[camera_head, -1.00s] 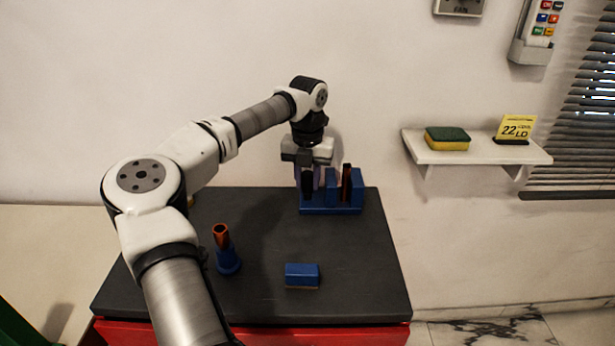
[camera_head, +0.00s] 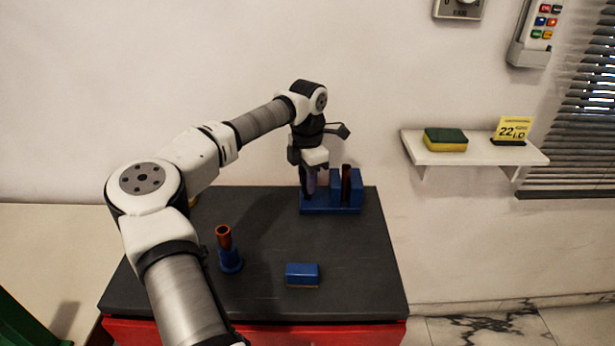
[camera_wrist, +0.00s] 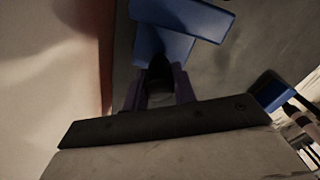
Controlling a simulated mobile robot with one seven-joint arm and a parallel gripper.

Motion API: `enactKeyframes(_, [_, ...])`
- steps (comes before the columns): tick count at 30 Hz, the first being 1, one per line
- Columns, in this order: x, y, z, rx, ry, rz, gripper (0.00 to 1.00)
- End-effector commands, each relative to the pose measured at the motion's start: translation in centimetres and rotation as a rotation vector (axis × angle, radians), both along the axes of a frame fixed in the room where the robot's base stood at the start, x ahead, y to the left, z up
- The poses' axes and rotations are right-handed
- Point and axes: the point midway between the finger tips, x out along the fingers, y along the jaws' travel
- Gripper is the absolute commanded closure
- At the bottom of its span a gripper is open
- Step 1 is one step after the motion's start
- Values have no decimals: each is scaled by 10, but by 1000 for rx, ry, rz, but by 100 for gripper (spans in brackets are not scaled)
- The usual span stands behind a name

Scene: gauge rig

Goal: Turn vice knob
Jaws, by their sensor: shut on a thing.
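The blue vice (camera_head: 354,194) stands at the back of the dark table top. A dark reddish upright piece (camera_head: 346,180) sits between its blocks. My gripper (camera_head: 309,190) points down at the left end of the vice. In the wrist view its purple-tinted fingers (camera_wrist: 160,88) are shut on a dark piece, which I take to be the vice knob (camera_wrist: 159,76). Blue vice parts (camera_wrist: 163,45) lie just beyond it. In the head view the knob is hidden by my gripper.
A blue stand (camera_head: 230,262) with a copper-brown tube (camera_head: 223,236) is at the front left of the table (camera_head: 360,285). A blue block (camera_head: 302,274) lies at the front middle. A wall shelf (camera_head: 475,150) holds a sponge (camera_head: 446,140) and a yellow sign (camera_head: 513,129).

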Motion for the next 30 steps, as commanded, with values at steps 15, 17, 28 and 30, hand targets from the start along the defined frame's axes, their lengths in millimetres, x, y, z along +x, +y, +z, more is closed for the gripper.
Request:
enactKeyframes(15, [1,0,2,-2,-6,-174,96])
enactKeyframes(17, [1,0,2,-2,-6,-178,96])
enactKeyframes(28, [1,-1,2,-3,-7,-178,71])
enactKeyframes(30, [1,-1,2,-2,-6,-178,64])
